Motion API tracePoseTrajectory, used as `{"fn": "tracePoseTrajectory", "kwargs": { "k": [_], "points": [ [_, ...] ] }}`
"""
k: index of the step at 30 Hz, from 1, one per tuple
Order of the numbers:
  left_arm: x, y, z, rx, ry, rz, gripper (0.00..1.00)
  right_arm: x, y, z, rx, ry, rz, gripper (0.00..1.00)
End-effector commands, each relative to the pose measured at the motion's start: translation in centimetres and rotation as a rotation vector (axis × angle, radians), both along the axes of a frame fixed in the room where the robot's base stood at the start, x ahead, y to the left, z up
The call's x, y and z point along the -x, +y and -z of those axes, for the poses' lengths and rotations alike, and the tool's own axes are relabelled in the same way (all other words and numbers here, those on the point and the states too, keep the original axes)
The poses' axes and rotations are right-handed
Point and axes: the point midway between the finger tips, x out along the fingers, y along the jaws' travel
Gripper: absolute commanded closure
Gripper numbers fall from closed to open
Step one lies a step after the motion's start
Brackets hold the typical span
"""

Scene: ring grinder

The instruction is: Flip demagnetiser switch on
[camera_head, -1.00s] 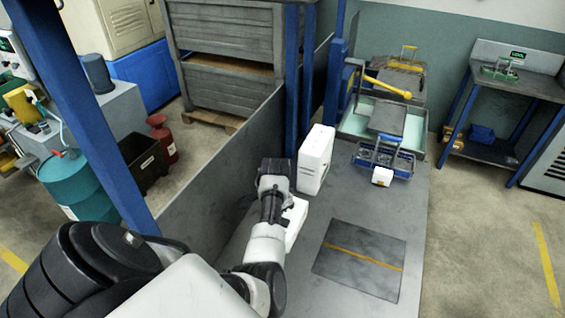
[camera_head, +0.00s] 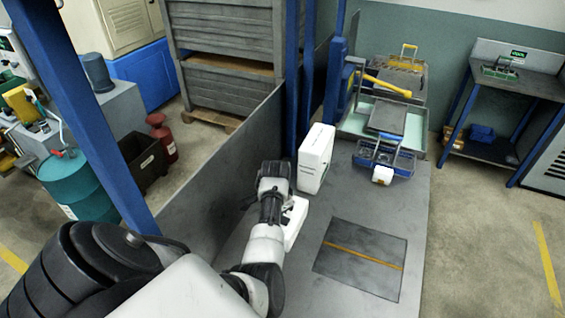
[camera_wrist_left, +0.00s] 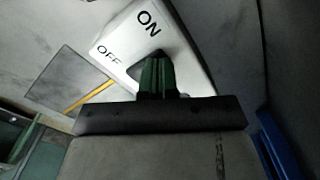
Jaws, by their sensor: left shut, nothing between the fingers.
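The white switch box (camera_wrist_left: 180,25) shows large in the left wrist view, with "ON" lettering at its upper part and "OFF" at its left. My left gripper (camera_wrist_left: 157,75) is shut, its dark green fingertips together over the middle of the box. A dark patch beside the fingertips may be the switch or a shadow. The fingers hide the switch, so its position and any contact cannot be told. In the head view, the white box (camera_head: 296,224) is partly behind my left arm, which largely hides the gripper. My right gripper is not in view.
A dark plate with a yellow line (camera_head: 361,260) lies on the grey bench (camera_head: 412,240). A white upright box (camera_head: 316,158) stands behind the switch box. A blue basket (camera_head: 400,163) stands at the bench's back. A grey panel (camera_head: 225,165) runs along the left.

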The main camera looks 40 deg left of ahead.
Motion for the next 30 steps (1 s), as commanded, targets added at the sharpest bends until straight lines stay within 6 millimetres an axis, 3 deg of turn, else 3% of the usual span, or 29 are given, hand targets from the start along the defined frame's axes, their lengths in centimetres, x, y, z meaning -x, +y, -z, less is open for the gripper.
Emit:
{"fn": "tracePoseTrajectory", "kwargs": {
  "k": [11, 20, 30],
  "points": [
    [0.1, -0.1, 0.3, 0.002, 0.004, 0.001, 1.00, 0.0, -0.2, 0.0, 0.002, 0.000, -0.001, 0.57],
    [0.1, 0.0, -2.2, 0.002, 0.002, 0.001, 1.00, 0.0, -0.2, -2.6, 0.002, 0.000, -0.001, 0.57],
    [0.0, 0.0, -4.6, -0.001, -0.001, 0.000, 1.00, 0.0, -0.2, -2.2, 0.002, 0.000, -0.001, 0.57]
  ]
}}
